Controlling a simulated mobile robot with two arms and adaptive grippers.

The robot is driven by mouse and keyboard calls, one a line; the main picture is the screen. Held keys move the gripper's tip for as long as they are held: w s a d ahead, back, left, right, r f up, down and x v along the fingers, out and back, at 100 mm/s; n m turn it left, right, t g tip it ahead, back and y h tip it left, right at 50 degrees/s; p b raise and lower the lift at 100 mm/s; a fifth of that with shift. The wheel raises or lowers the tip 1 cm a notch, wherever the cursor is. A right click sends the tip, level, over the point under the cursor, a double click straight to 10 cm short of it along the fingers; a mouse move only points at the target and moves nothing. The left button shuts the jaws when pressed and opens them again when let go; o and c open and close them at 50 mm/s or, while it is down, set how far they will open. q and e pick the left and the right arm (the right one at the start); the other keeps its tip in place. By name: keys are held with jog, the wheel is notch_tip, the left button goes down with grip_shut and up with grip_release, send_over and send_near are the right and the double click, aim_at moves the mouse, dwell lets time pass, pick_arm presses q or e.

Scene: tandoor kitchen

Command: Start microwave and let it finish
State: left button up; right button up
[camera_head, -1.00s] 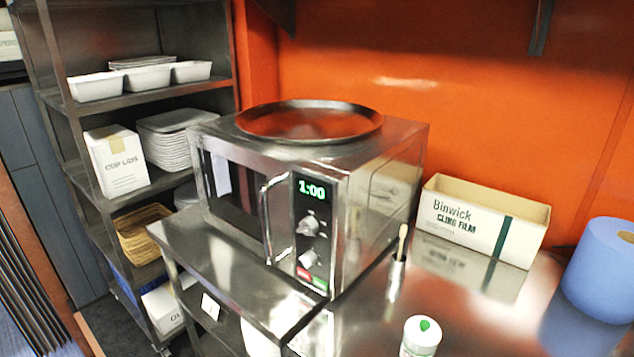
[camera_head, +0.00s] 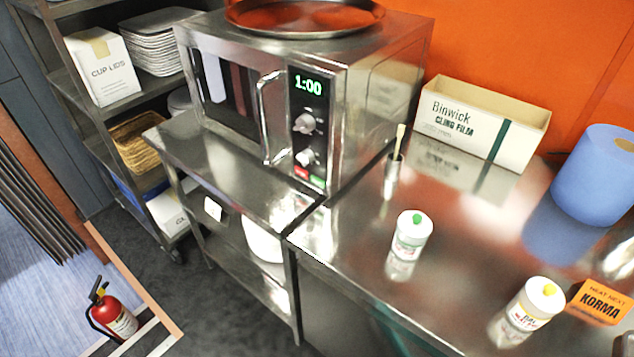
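The microwave (camera_head: 370,125) is a silver steel box on the steel counter. Its door (camera_head: 229,95) is shut, with a vertical handle (camera_head: 268,117) at the door's right side. The green display (camera_head: 308,85) reads 1:00. Below it are two knobs (camera_head: 305,123), then a red button (camera_head: 301,173) and a green button (camera_head: 318,181) at the bottom of the panel. Neither of my grippers is in view.
A round dark tray (camera_head: 305,17) lies on top of the microwave. A cling film box (camera_head: 470,125), a blue paper roll (camera_head: 597,175), a green-lidded tub (camera_head: 411,235), a yellow-lidded tub (camera_head: 527,313) and a brush in a holder (camera_head: 393,170) stand right of it. A fire extinguisher (camera_head: 112,313) stands on the floor.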

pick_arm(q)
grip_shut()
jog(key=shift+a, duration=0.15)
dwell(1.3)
